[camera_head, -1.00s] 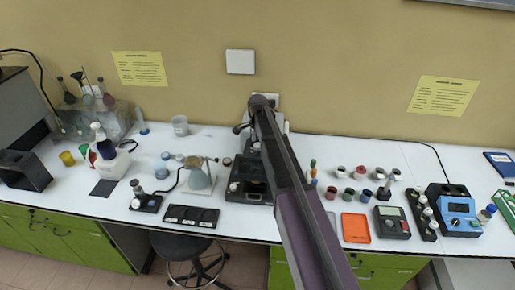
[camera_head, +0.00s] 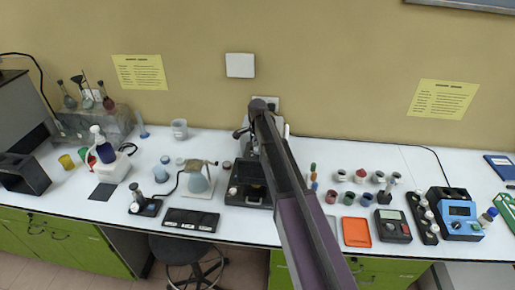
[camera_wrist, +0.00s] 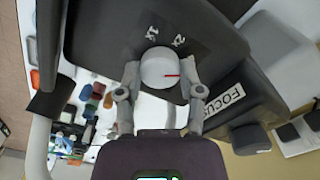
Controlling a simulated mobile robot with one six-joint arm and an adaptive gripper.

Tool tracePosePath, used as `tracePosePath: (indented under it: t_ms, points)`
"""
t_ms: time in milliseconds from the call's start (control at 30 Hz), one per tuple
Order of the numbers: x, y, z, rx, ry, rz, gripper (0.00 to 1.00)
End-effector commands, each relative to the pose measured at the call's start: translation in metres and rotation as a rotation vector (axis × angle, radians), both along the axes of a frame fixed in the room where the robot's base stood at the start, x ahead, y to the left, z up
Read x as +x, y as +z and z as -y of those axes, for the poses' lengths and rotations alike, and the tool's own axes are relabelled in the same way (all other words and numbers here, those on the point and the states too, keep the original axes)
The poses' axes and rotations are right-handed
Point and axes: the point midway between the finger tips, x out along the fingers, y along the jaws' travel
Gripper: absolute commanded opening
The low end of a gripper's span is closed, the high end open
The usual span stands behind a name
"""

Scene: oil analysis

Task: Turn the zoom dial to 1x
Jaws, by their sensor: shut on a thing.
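In the wrist view the zoom dial (camera_wrist: 158,68) is a round, pale grey knob with a red mark that points to the right. The printed labels 1x (camera_wrist: 152,32) and 2x (camera_wrist: 179,41) are on the dark housing (camera_wrist: 105,35) just above the dial. The red mark lines up with neither label. My gripper (camera_wrist: 163,85) is shut on the dial, with one finger on its left side and one on its right. In the head view my arm hides the dial and most of the microscope (camera_head: 248,185).
A FOCUS label (camera_wrist: 224,101) is on the housing right of the dial. Small jars (camera_head: 348,197) and an orange tray (camera_head: 356,231) are on the right.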

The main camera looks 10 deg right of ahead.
Motion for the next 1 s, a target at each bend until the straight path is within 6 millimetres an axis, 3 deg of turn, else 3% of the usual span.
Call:
tracePosePath:
  t_ms: [467,1000]
  points:
    - [-0.0010,-0.0004,-0.0003,0.000,0.154,-0.003,0.01]
    - [-0.0016,-0.0006,-0.0004,-0.001,0.630,-0.003,0.01]
